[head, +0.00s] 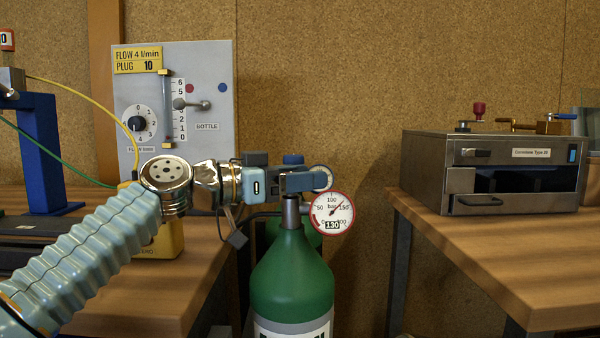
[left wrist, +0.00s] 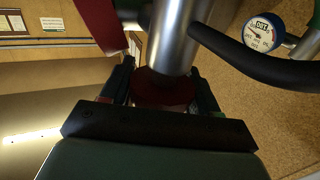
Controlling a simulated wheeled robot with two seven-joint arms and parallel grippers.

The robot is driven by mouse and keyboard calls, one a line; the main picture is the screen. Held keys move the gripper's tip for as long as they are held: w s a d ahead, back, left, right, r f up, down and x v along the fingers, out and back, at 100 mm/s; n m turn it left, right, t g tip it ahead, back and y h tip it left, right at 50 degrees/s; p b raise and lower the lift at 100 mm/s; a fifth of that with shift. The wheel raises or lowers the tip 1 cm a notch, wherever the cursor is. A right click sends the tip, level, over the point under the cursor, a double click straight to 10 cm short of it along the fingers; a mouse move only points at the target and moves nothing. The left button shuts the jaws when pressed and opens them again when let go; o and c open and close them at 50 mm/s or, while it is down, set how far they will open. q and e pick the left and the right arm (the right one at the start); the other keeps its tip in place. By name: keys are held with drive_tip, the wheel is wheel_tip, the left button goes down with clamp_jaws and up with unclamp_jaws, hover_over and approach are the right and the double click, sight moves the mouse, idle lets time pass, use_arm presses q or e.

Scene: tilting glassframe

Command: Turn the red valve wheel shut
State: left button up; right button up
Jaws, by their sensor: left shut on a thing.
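A green gas bottle (head: 291,275) stands upright in the gap between the two benches, with a steel valve neck (head: 291,212) on top. My left gripper (head: 308,181) reaches in from the left at the valve head and hides most of it in the head view. In the left wrist view a dark red round part, the red valve wheel (left wrist: 160,92), sits between the two fingers, beside the steel valve body (left wrist: 178,38). My left gripper is shut on this wheel. The wheel's turn position cannot be told. My right gripper is not in view.
A red-rimmed gauge (head: 332,214) beside the neck shows about 130 bar. A blue-rimmed gauge (left wrist: 263,32) and a black hose (left wrist: 255,60) are close to the valve. A flow panel (head: 210,80) stands on the left bench, a steel oven-like box (head: 425,175) on the right bench.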

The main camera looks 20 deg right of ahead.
use_arm(q)
drive_tip(key=shift+g, duration=0.4)
drive_tip(key=o, duration=1)
drive_tip(key=shift+c, duration=0.2)
drive_tip(key=a+b, duration=0.1)
drive_tip(key=a, duration=0.6)
drive_tip(key=shift+s+a+b, duration=0.2)
drive_tip(key=shift+s+b, duration=0.15)
drive_tip(key=shift+s, duration=0.05)
